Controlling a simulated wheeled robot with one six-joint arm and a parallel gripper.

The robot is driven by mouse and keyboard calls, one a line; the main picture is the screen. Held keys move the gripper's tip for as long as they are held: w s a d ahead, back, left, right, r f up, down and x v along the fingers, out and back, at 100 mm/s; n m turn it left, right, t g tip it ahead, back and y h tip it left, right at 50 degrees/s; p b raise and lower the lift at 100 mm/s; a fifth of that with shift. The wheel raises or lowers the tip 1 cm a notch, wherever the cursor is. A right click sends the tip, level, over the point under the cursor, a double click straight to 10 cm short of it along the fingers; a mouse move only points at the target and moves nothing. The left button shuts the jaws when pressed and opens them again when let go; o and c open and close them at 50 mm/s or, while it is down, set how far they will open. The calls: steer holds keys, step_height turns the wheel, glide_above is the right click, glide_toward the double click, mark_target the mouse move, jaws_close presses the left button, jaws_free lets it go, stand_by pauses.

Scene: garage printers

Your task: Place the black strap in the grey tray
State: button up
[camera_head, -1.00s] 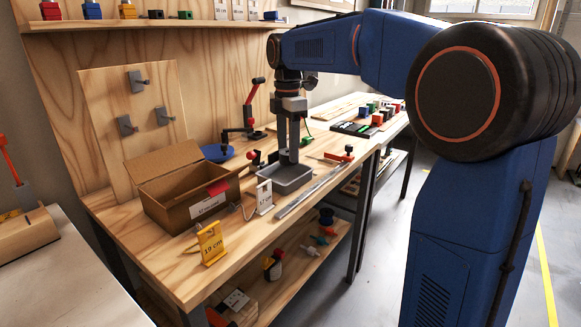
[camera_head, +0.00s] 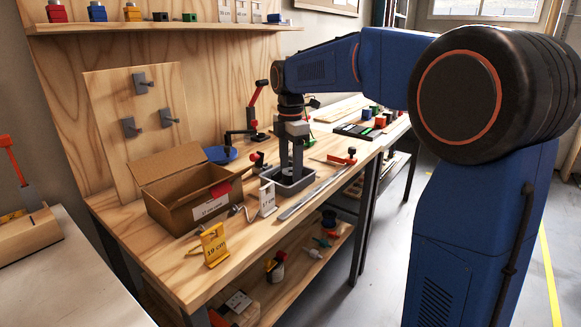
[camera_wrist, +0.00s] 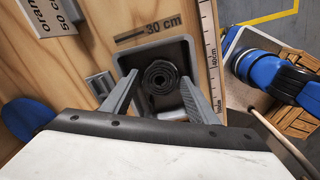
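The black strap (camera_wrist: 161,78) is a round coil. It lies inside the grey tray (camera_wrist: 152,51), close to the middle in the wrist view. In the head view the tray (camera_head: 293,189) stands on the wooden workbench, and the strap is mostly hidden there by the fingers and tray wall. My gripper (camera_wrist: 158,82) points down into the tray. Its two grey fingers stand on either side of the strap, with visible gaps, so it looks open and not holding it. My gripper also shows over the tray in the head view (camera_head: 291,172).
An open cardboard box (camera_head: 188,212) stands left of the tray. A white label stand (camera_head: 267,198) and a yellow 19 cm stand (camera_head: 214,244) are near the front edge. A metal ruler (camera_head: 315,194) lies right of the tray. A red-and-black clamp (camera_head: 350,157) is behind it.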

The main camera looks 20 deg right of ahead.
mark_target(290, 171)
step_height(290, 171, up, 12)
steer(key=shift+r, duration=0.2)
stand_by(0.6)
steer(key=s+d+f+m+t, duration=0.2)
steer(key=s+f+m, duration=0.8)
steer(key=s, duration=0.7)
steer(key=s+d+f+m+t, duration=0.2)
steer(key=s+d+f+m, duration=0.2)
steer(key=s+f+m, duration=0.6)
steer(key=s+f, duration=0.3)
steer(key=s, duration=0.4)
steer(key=shift+f+t, duration=0.2)
steer(key=shift+t, duration=0.2)
steer(key=shift+d, duration=0.1)
